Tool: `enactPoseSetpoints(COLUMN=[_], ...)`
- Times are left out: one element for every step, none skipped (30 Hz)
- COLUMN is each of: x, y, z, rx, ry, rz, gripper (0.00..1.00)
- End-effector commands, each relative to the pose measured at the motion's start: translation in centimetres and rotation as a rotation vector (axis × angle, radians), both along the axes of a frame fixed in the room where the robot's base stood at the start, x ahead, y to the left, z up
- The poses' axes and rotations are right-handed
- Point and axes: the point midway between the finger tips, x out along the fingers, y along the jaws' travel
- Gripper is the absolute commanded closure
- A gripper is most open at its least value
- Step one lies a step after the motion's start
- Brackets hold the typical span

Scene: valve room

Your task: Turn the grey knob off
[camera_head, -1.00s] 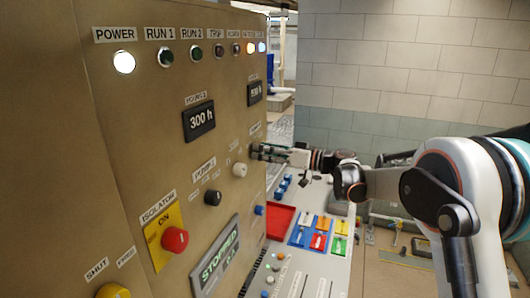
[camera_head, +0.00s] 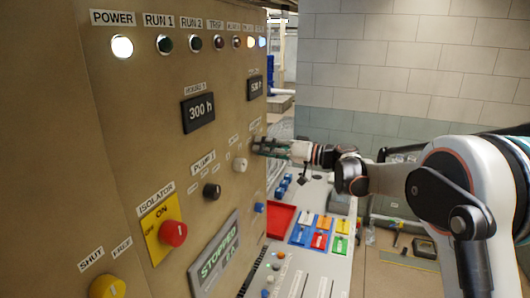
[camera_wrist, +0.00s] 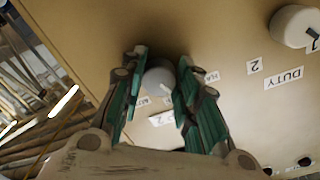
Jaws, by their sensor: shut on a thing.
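My gripper (camera_head: 256,146) reaches the tan control panel from the right in the head view. In the wrist view its green-padded fingers (camera_wrist: 158,85) sit on either side of a round grey knob (camera_wrist: 158,76) and are shut on it. The knob's pointer is not clear, and labels below it are partly covered by a finger. In the head view this knob is hidden by the fingers.
A pale knob (camera_head: 240,164) sits left of my gripper; a pale knob (camera_wrist: 293,26) also shows by a DUTY 2 label. A black knob (camera_head: 212,191) and a red isolator knob (camera_head: 173,233) are further left. A sloped desk with coloured switches (camera_head: 320,240) lies below.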

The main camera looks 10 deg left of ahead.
Motion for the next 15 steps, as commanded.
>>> enactPoseSetpoints(x=[0.03,0.03,0.04,0.04,0.04,0.03,0.03,0.02,0.02,0.03,0.02,0.02,0.02,0.02,0.02], y=[-0.03,-0.03,-0.03,-0.03,-0.03,-0.03,-0.04,-0.04,-0.03,-0.04,-0.03,-0.03,-0.03,-0.03,-0.04], z=[-0.19,-0.18,-0.16,-0.14,-0.14,-0.13,-0.12,-0.11,-0.1,-0.07,-0.06,-0.03,-0.02,0.0,0.02], rx=[0.006,0.009,0.014,0.017,0.02,0.025,0.028,0.03,0.035,0.037,0.04,0.043,0.045,0.047,0.05], ry=[0.038,0.063,0.096,0.121,0.146,0.176,0.198,0.219,0.247,0.267,0.284,0.307,0.324,0.338,0.357], rz=[-0.001,-0.001,0.0,-0.001,-0.001,-0.001,-0.001,-0.001,-0.001,-0.001,-0.001,-0.001,-0.002,-0.002,-0.001], gripper=[0.95,0.95,0.95,0.95,0.95,0.95,0.95,0.95,0.95,0.95,0.95,0.95,0.95,0.95,0.95])
